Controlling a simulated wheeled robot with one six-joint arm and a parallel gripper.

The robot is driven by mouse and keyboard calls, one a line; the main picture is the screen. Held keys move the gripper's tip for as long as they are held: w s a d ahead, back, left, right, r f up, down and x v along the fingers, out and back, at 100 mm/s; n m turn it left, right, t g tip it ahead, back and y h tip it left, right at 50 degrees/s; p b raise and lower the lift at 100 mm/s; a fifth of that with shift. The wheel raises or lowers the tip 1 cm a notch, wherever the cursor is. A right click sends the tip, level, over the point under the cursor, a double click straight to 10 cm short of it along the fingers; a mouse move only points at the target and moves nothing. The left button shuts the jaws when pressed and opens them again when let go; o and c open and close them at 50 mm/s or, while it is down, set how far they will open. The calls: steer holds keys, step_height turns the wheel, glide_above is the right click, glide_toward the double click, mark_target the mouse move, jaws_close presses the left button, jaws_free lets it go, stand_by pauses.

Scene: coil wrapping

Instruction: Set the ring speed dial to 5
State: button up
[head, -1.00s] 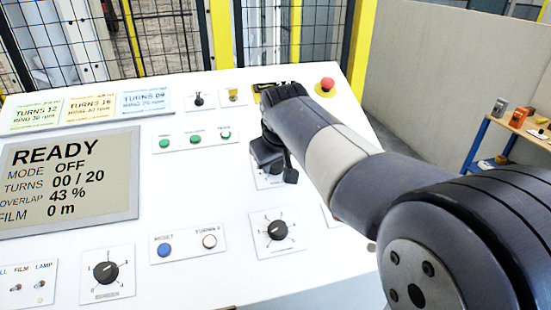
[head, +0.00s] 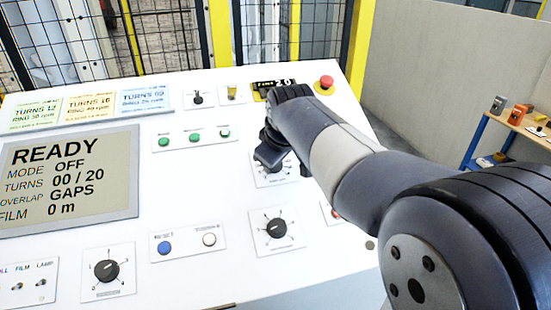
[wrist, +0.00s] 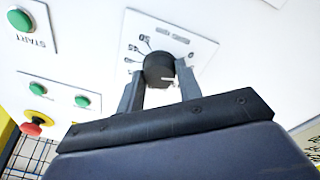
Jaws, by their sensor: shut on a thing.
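My gripper (wrist: 160,92) is shut on a black dial knob (wrist: 158,67), one finger on each side, in the wrist view. The knob sits on a white plate (wrist: 195,45) with a printed scale; one mark looks like 50, and the plate's title is unreadable. In the head view my gripper (head: 270,160) covers most of this upper dial. A second black dial (head: 275,229) stands below it, and a third (head: 106,271) at lower left; both are untouched. Their small labels are too blurred to tell which is ring speed.
The display (head: 70,180) reads READY, MODE OFF, TURNS 00 / 20, OVERLAP GAPS, FILM 0 m. A red mushroom button (head: 326,82) stands at the upper right. Green buttons (head: 194,137), a blue button (head: 164,248) and a white button (head: 209,240) surround the dials.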

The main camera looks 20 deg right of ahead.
steer(key=o, duration=1)
steer(key=shift+c, duration=0.2)
steer(key=v, duration=1)
steer(key=shift+s+r, duration=0.2)
steer(key=shift+r, duration=0.1)
steer(key=x, duration=1.1)
steer(key=shift+r, duration=0.1)
